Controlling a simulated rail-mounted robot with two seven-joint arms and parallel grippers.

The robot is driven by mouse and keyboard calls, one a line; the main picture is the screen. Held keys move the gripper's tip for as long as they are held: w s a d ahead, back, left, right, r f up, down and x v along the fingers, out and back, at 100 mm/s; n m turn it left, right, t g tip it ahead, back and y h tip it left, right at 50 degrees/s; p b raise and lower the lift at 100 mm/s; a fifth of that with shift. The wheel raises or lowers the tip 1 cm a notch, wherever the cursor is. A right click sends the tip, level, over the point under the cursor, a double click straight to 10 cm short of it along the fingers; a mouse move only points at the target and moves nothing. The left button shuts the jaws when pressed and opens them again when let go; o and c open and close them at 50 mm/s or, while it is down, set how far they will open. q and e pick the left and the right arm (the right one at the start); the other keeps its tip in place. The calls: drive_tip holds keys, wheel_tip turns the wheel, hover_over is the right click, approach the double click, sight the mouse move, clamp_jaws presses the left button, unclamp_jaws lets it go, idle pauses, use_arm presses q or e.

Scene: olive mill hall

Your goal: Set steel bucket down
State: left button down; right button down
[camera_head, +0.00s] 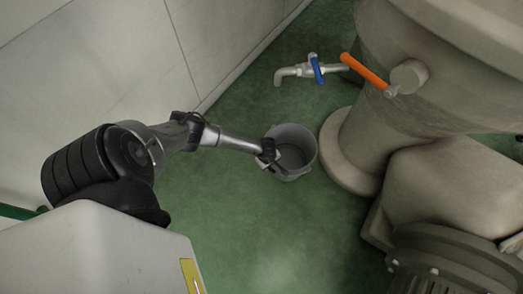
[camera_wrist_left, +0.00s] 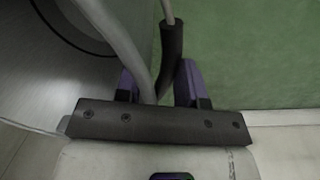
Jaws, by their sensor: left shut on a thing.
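The grey steel bucket (camera_head: 305,147) is upright at the middle of the head view, over the green floor. I cannot tell whether its base touches the floor. My left gripper (camera_head: 268,154) is at the bucket's left rim. In the left wrist view my left gripper (camera_wrist_left: 159,88) is shut on the bucket's handle, where a dark grip sleeve (camera_wrist_left: 171,50) shows between the purple-edged fingers. The bucket's wall (camera_wrist_left: 45,50) fills the upper left of that view. My right gripper is in neither view.
A tap with a blue lever (camera_head: 316,68) sticks out above and behind the bucket. An orange lever (camera_head: 364,72) sits on the large beige machine (camera_head: 375,135) to the right. A pale panelled wall (camera_head: 100,60) stands at left. Green floor (camera_head: 270,230) is clear in front of the bucket.

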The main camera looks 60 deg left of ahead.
use_arm(q)
drive_tip(key=s+a+f+b, duration=0.3)
drive_tip(key=a+f+b, duration=0.6)
drive_tip(key=a+f, duration=0.1)
drive_tip(key=shift+s+f+b, duration=0.15)
drive_tip(key=shift+s+b, duration=0.2)
drive_tip(key=shift+w, duration=0.1)
drive_tip(key=c, duration=0.7)
unclamp_jaws()
drive_tip(key=shift+f, duration=0.1)
drive_tip(key=shift+c, duration=0.2)
